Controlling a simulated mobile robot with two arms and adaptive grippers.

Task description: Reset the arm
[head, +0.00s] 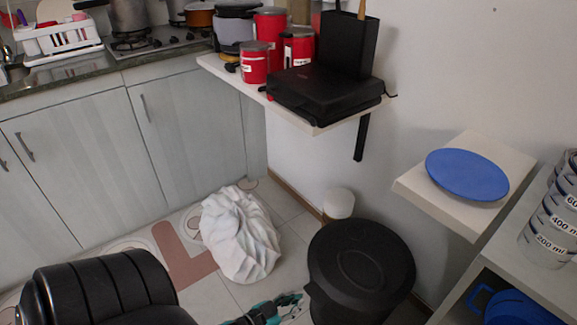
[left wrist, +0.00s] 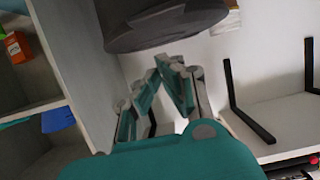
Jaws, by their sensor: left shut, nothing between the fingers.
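My left gripper (head: 288,303) shows at the bottom edge of the head view, just left of the black bin. Its teal fingers are also in the left wrist view (left wrist: 164,66), with the tips together and nothing between them. My dark arm covers the lower left corner of the head view. My right gripper is in neither view. Red canisters (head: 254,63) stand on the wall shelf, well above and beyond my left gripper.
A black lidded bin (head: 361,262) stands right of my left gripper. A white bag (head: 240,233) lies on the floor behind it. The wall shelf (head: 325,122) holds a black appliance (head: 325,93). A blue plate (head: 467,174) rests on a shelf at right.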

